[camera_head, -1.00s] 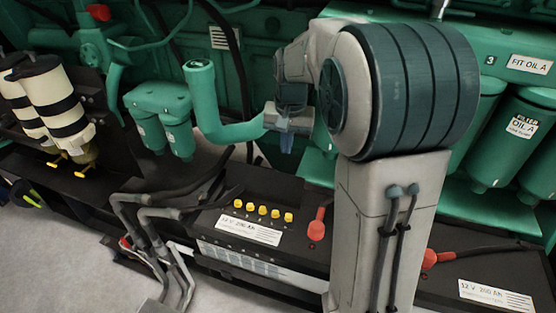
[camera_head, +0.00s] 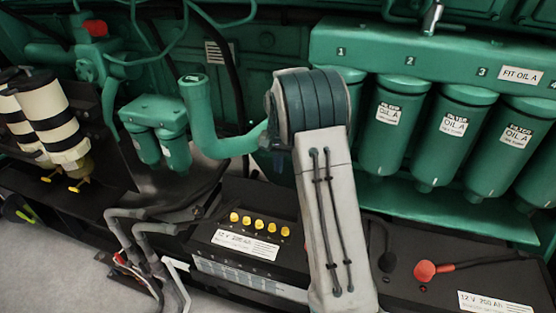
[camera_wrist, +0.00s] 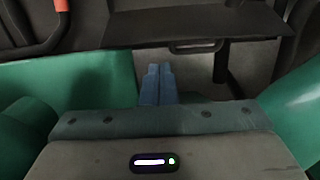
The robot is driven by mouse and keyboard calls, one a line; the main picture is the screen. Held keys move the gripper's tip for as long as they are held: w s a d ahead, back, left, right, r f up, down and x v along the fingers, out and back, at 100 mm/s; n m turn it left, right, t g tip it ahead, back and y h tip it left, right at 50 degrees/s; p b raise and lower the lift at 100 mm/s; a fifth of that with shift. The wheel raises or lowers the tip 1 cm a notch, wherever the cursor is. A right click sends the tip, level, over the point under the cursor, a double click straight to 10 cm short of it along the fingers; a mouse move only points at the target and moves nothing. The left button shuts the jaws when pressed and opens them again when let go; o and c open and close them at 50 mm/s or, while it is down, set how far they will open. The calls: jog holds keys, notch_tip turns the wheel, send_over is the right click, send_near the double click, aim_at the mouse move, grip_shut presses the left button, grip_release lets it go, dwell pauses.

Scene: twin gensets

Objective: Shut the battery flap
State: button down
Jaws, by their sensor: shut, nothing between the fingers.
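My gripper (camera_wrist: 157,85) shows in the wrist view with its two blue fingers together and nothing between them. In the head view it is mostly hidden behind my arm. A dark flat panel (camera_wrist: 150,28) lies beyond the fingertips in the wrist view, with a grey handle-like bar (camera_wrist: 195,46) at its near edge. I cannot tell whether this panel is the battery flap; the fingers look apart from it. In the head view a black battery (camera_head: 205,232) with a row of yellow caps (camera_head: 260,225) and a 12 V label stands left of my arm. No flap is clearly visible on it.
A green curved pipe (camera_head: 197,105) rises left of my arm. Green oil filters (camera_head: 393,125) line the right. A second battery (camera_head: 400,280) has a red terminal cover (camera_head: 425,271). Grey hoses (camera_head: 140,235) run at the left battery's end. Open floor (camera_head: 50,265) lies lower left.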

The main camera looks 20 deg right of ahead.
aim_at(261, 193)
notch_tip(261, 193, down, 6)
jog(key=shift+s+a+r, duration=0.1)
jog(key=shift+r, duration=0.05)
dwell(0.5)
jog(key=shift+s+a+r+t+h+b, duration=0.2)
jog(key=shift+s+t+h+b, duration=0.1)
jog(key=shift+t+b, duration=0.15)
